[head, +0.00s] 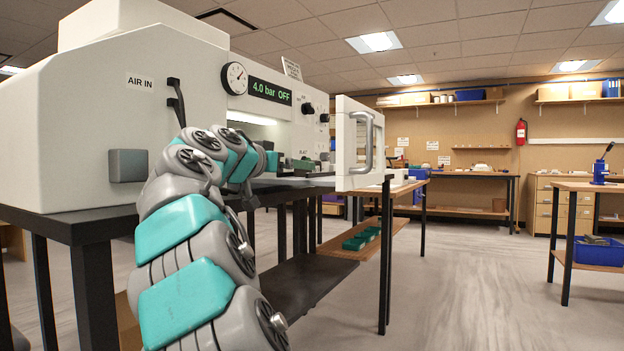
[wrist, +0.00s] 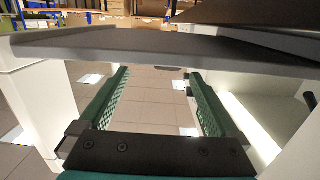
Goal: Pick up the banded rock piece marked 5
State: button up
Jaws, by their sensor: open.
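No banded rock piece marked 5 can be made out in either view. My gripper (wrist: 158,76) shows in the wrist view with its two green ridged fingers wide apart and nothing between them. In the head view my arm reaches into the front opening of the white cabinet (head: 75,130), and my gripper there is small and partly hidden. The wrist view looks upside down, with ceiling tiles and lights behind the fingers. A dark flat slab (wrist: 160,43) crosses that view just beyond the fingertips.
The cabinet's white framed door (head: 345,150) stands open to the right of my arm. A bright light strip (wrist: 248,125) runs beside the right finger. Green trays (head: 361,240) lie on a low shelf. A bench (head: 590,186) stands at right; the floor between is clear.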

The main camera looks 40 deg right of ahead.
jog(key=shift+w+d, duration=0.35)
jog(key=shift+w, duration=0.25)
jog(key=shift+w+r+p+x, duration=0.15)
jog(key=shift+p+x, duration=0.25)
jog(key=shift+x, duration=1.5)
jog(key=shift+w+r+p+x, duration=0.15)
jog(key=shift+p+x, duration=0.25)
jog(key=shift+x, duration=1.5)
jog(key=shift+a, duration=0.15)
jog(key=shift+c, duration=0.2)
grip_shut()
